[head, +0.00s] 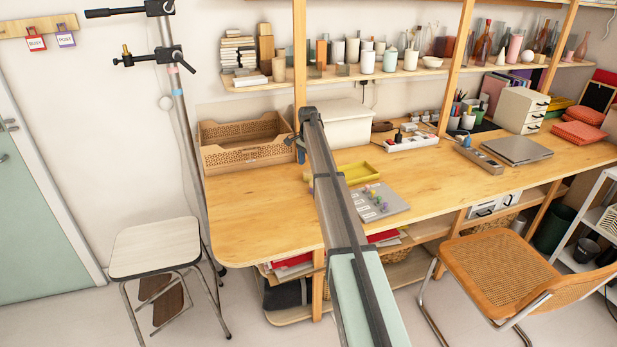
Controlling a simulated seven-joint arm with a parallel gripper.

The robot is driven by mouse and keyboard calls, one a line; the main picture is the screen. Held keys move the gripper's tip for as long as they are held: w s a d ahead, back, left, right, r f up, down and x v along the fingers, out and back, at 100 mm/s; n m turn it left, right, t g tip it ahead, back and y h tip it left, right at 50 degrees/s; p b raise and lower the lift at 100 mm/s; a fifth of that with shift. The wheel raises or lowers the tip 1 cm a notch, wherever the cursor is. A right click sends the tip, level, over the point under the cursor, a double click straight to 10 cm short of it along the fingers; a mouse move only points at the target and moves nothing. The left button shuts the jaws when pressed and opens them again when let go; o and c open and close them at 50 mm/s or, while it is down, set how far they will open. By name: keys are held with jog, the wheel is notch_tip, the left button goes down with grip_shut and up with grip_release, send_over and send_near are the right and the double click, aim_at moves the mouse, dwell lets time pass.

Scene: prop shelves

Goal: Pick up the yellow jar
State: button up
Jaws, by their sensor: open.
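My arm reaches over the desk, and my gripper (300,155) hangs at its far end, small in the head view, in front of the wooden crate. The jaws are open, and I see nothing held between them. I cannot make out a clear yellow jar. A small tan-yellow object (307,176) shows on the desk just below the gripper, at the left edge of my arm. My arm partly hides it, and I cannot tell whether it is the jar. The gripper appears apart from it.
The wooden desk (250,210) is clear at its left front. A slatted wooden crate (240,155) and white box (345,130) stand behind. A yellow tray (360,173) and grey board (380,203) lie right of my arm. A shelf (340,80) of jars hangs above.

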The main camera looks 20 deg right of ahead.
aim_at(309, 171)
jog(key=shift+d+f, duration=0.1)
jog(key=shift+f, duration=2.25)
jog(key=shift+c, duration=0.3)
jog(key=c, duration=1.1)
jog(key=shift+r, duration=0.15)
